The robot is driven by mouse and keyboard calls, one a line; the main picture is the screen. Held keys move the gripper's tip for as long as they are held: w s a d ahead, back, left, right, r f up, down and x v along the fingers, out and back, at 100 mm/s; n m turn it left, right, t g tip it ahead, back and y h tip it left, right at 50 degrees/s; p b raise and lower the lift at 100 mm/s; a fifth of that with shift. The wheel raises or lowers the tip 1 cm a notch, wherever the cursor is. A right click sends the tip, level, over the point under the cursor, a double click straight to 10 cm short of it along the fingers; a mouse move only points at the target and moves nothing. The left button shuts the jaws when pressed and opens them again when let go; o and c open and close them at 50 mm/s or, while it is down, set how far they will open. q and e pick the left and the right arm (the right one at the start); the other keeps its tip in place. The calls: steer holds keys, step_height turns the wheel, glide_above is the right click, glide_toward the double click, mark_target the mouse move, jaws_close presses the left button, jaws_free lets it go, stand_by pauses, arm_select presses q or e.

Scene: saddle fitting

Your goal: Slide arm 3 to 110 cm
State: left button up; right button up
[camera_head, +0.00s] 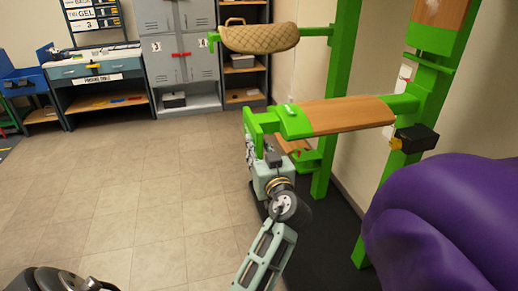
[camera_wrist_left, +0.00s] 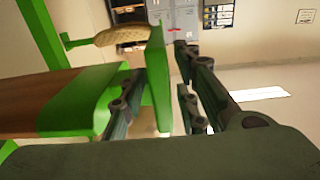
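A green rack arm with a wooden top (camera_head: 345,114) sticks out from a green post at mid-height. Its free end carries a green end plate (camera_head: 262,122). My left gripper (camera_head: 252,150) is at this free end, just below and in front of it. In the left wrist view, the green end plate (camera_wrist_left: 158,75) stands between the two dark fingers of my left gripper (camera_wrist_left: 160,105). The fingers are apart, with a gap on the right side of the plate. Which arm is number 3 and any centimetre scale cannot be read. My right gripper does not show.
A higher green arm bears a tan quilted saddle-like pad (camera_head: 260,38). A large purple rounded thing (camera_head: 440,225) fills the lower right. A black box (camera_head: 415,138) is on the right post. Grey lockers (camera_head: 180,60) and a workbench (camera_head: 95,68) stand behind. The tiled floor at left is clear.

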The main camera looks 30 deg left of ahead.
mark_target(259, 130)
arm_select(q)
step_height(259, 130, up, 10)
steer(key=shift+r, duration=0.1)
stand_by(0.6)
stand_by(0.5)
